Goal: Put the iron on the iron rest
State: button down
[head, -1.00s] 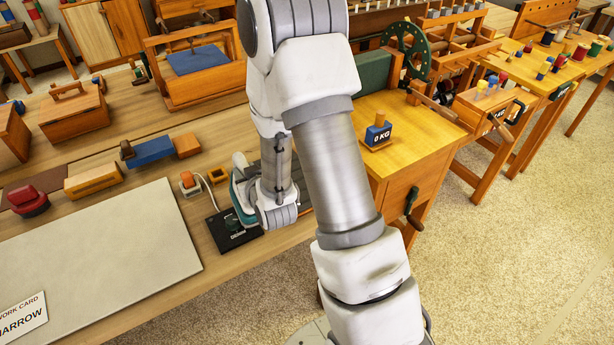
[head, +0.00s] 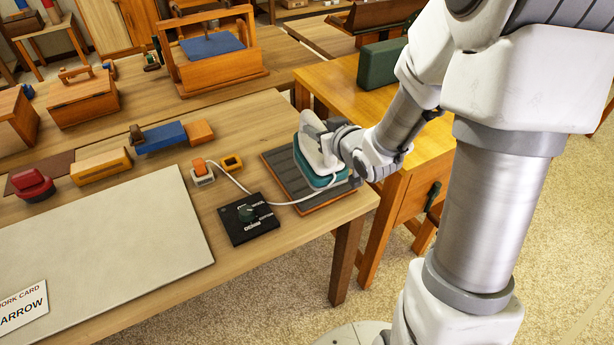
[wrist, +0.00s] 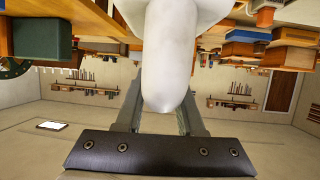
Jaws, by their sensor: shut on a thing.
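The iron (head: 324,181), teal and white with a pale handle, is over the iron rest (head: 281,165), a dark ribbed pad with a wooden edge at the table's right end. Its sole looks level and on or just above the pad; I cannot tell whether it touches. My gripper (head: 335,143) is shut on the iron's handle from the right. In the wrist view the white handle (wrist: 165,60) fills the space between my fingers (wrist: 157,118). The handle and my gripper hide part of the iron, and the iron hides the rest's middle.
A white cord (head: 236,184) runs from the iron past a black dial box (head: 249,219) and a small orange-and-white block (head: 203,172). A pale board (head: 110,245) covers the table's left front. A green block (head: 381,63) stands behind.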

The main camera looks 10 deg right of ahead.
aim_at(307, 140)
jog(key=shift+s+d+r+n+y+b, duration=0.2)
jog(key=shift+s+d+r+y+b, duration=0.05)
jog(key=shift+s+d+b, duration=0.25)
jog(key=shift+s+d+r+n+y+b, duration=0.2)
jog(key=shift+s+d+y+b, duration=0.05)
jog(key=shift+s+d+b, duration=0.6)
jog(key=shift+b, duration=0.1)
jog(key=b+x, duration=0.1)
jog(key=x, duration=0.3)
jog(key=f+b+x, duration=0.1)
jog(key=x, duration=0.3)
jog(key=b+x, duration=0.2)
jog(key=x, duration=0.3)
jog(key=shift+s+a+f, duration=0.1)
jog(key=shift+s+f, duration=0.25)
jog(key=shift+s, duration=0.05)
jog(key=shift+f+b, duration=0.9)
jog(key=shift+f, duration=1.05)
jog(key=shift+f, duration=0.15)
jog(key=shift+f, duration=0.1)
jog(key=c, duration=0.5)
grip_release()
